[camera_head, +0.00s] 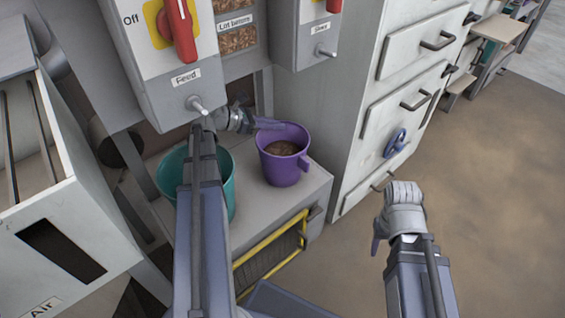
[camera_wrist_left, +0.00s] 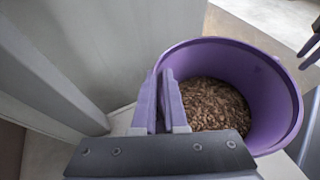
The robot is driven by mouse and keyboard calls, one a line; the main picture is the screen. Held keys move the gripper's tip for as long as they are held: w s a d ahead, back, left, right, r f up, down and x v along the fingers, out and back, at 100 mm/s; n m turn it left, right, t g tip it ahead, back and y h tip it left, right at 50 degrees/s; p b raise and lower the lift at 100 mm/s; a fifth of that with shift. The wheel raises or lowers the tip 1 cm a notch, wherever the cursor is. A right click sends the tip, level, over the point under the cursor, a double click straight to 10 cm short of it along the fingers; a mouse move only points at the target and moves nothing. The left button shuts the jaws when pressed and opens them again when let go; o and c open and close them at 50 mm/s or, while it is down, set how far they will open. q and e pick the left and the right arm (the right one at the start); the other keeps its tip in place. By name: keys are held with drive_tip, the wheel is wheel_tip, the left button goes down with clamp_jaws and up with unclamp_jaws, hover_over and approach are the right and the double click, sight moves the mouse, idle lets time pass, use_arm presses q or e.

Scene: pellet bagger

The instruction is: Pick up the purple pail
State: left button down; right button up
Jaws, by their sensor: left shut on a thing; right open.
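The purple pail (camera_head: 284,172) stands upright on the grey ledge, with brown pellets inside and a handle on its right side. My left gripper (camera_head: 266,124) reaches its far-left rim. In the left wrist view, the gripper's two purple fingers (camera_wrist_left: 161,78) are close together at the rim of the pail (camera_wrist_left: 276,105), shut on its wall. The pail seems to rest on the ledge; its underside is hidden. My right gripper (camera_head: 381,236) is open and empty, out over the floor to the right of the pail.
A teal pail (camera_head: 226,190) stands left of the purple one, partly behind my left arm. The feed box with a red switch (camera_head: 180,30) hangs above. A white drawer cabinet (camera_head: 375,110) stands right. A yellow-framed grille (camera_head: 270,253) is below the ledge. Floor at right is clear.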

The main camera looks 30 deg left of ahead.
use_arm(q)
drive_tip(key=shift+r, duration=0.1)
idle(0.3)
wheel_tip(320, 180, up, 10)
drive_tip(key=p, duration=1)
